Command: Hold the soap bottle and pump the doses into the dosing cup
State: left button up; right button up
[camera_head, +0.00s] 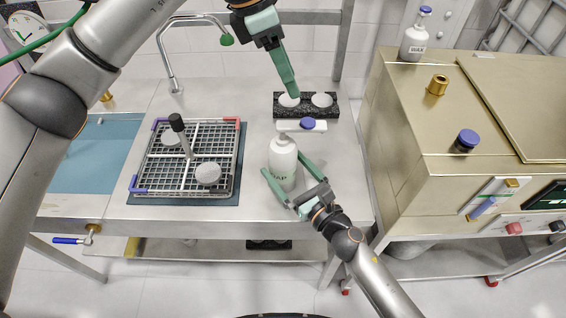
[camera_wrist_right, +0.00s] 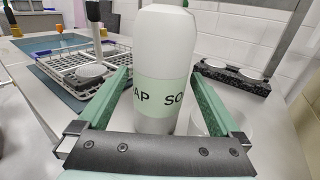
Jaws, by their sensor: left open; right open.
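The white soap bottle (camera_head: 282,165) stands upright on the counter, and its pale green label faces the right wrist camera (camera_wrist_right: 155,95). My right gripper (camera_head: 285,172) is open, with its green fingers on either side of the bottle; the wrist view also shows the fingers (camera_wrist_right: 163,92) flanking it. I cannot tell whether they touch it. My left gripper (camera_head: 289,92) is open above the black two-hole holder (camera_head: 307,110), its fingers seen nearly edge-on. A faint pale, cup-like shape (camera_wrist_right: 228,125) shows beside the right finger; I cannot identify it surely. The bottle's top is cut off in the wrist view.
A wire rack (camera_head: 188,158) stands left, near a blue-covered basin (camera_head: 92,150). A brass-coloured machine (camera_head: 440,130) bounds the right, with a wax bottle (camera_head: 413,45) on top.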

jog(key=shift+x, duration=0.8)
jog(key=shift+c, duration=0.2)
grip_shut()
pick_arm(q)
grip_shut()
dwell(1.5)
